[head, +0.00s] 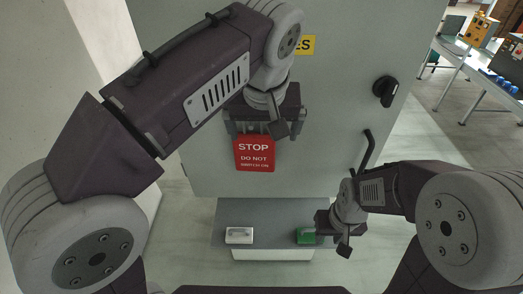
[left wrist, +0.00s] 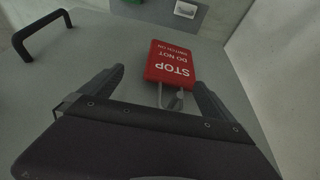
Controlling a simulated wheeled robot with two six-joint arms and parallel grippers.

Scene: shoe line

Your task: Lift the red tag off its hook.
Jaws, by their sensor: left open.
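The red tag (head: 254,154), with white lettering "STOP DO NOT SWITCH ON", hangs on the front of a grey cabinet. My left gripper (head: 265,128) is open just above it and hides its top edge and hook in the head view. In the left wrist view the tag (left wrist: 171,64) lies ahead between the two open fingers, with a gap on each side. A metal loop and hook (left wrist: 172,98) show at its top, between the fingers. My right gripper (head: 330,238) is low, beside a green block; its fingers are too unclear to tell whether they touch it.
The grey cabinet door (head: 335,120) has a black rotary switch (head: 385,91) and a black bar handle (head: 367,150). A low grey step (head: 265,232) below carries a white block (head: 239,235) and the green block (head: 305,236). A wall (head: 120,60) stands close on the left.

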